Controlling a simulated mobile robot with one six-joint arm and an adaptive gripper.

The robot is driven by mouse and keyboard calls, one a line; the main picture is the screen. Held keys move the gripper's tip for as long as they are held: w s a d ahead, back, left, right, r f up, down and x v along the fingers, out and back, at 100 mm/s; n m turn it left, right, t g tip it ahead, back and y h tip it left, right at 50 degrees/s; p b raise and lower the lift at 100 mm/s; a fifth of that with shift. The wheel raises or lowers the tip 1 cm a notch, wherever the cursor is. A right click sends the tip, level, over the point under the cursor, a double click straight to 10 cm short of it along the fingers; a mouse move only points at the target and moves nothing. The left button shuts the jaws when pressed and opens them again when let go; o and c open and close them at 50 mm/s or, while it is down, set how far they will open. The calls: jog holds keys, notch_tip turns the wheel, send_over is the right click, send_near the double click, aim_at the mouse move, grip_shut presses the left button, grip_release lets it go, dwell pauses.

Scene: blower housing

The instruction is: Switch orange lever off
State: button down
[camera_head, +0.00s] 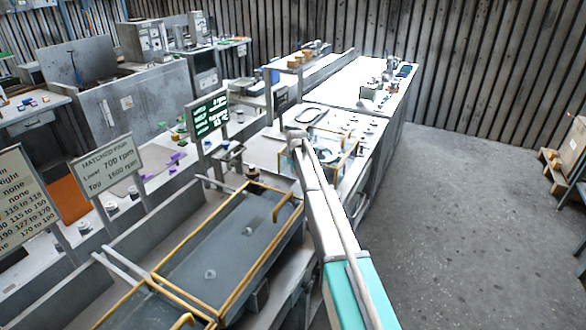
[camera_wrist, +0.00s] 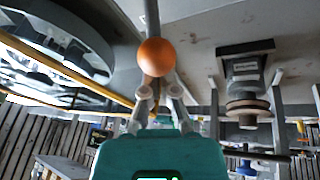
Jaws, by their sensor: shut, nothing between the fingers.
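The orange lever shows in the wrist view as a round orange knob (camera_wrist: 157,56) on a grey rod that runs up to the top edge of the picture. My gripper (camera_wrist: 158,82) is shut and empty, with its fingertips right at the lower side of the knob. I cannot tell whether the fingertips touch it. In the head view my gripper (camera_head: 295,138) is at the far end of my arm, over the bench with the yellow-framed cover. I cannot make out the lever there; my arm and gripper may hide it.
A yellow-framed glass lid (camera_head: 225,245) covers the near bench. A screen with green text (camera_head: 209,114) stands left of my gripper. A white worktable (camera_head: 340,85) with small parts lies beyond. A grey box with a round disc (camera_wrist: 245,85) is right of the knob.

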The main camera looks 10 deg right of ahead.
jog(key=shift+s+d+r, duration=0.1)
jog(key=shift+s+d, duration=0.1)
jog(key=shift+s, duration=0.15)
